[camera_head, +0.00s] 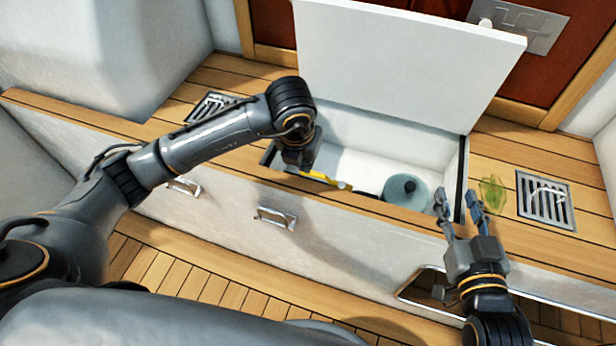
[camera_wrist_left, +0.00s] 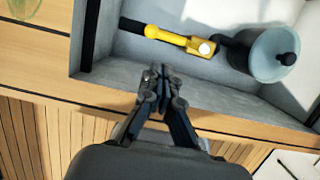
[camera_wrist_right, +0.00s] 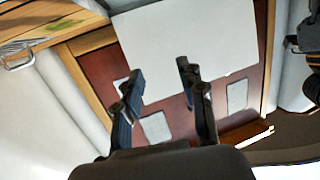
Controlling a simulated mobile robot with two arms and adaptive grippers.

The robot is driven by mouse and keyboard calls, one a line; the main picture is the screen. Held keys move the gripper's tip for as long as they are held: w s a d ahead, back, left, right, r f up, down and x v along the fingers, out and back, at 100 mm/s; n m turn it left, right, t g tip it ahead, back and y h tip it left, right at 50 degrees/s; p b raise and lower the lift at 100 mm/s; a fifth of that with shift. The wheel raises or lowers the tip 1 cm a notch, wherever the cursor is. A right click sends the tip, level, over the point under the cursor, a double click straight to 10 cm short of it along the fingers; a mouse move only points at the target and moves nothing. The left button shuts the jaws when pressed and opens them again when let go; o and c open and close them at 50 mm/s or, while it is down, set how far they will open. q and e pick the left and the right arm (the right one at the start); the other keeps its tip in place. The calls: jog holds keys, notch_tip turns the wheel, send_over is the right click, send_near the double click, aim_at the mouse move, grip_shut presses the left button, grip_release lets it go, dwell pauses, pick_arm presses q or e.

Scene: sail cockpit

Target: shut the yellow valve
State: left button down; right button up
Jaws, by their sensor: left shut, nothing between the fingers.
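The yellow valve (camera_head: 327,180) is inside the open locker in the cockpit bench, partly hidden by the locker's front edge in the head view. In the left wrist view the yellow valve (camera_wrist_left: 172,38) runs roughly in line with a black pipe and has a whitish round end. My left gripper (camera_head: 299,160) points down at the locker opening; in the left wrist view its fingertips (camera_wrist_left: 160,72) are together, empty, and appear apart from the valve. My right gripper (camera_head: 459,203) is open and empty, near the locker's right corner; its spread fingers also show in the right wrist view (camera_wrist_right: 160,75).
A blue-grey round canister (camera_head: 405,190) stands in the locker right of the valve. The white lid (camera_head: 400,60) is raised behind the opening. A green glassy object (camera_head: 493,193) and a metal grate (camera_head: 546,200) are on the right bench. Drawer handles (camera_head: 276,217) line the front.

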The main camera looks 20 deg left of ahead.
aim_at(323, 178)
pick_arm(q)
jog(key=b+x, duration=0.2)
jog(key=x, duration=0.6)
jog(key=shift+f, duration=0.35)
pick_arm(e)
notch_tip(323, 178, up, 11)
jog(key=s+a+t+y, duration=0.1)
jog(key=t+y, duration=0.1)
jog(key=t, duration=0.5)
jog(key=shift+s+a+r+y, duration=0.15)
jog(key=shift+s+y, duration=0.1)
jog(key=shift+y, duration=0.05)
pick_arm(q)
jog(key=shift+b, duration=0.3)
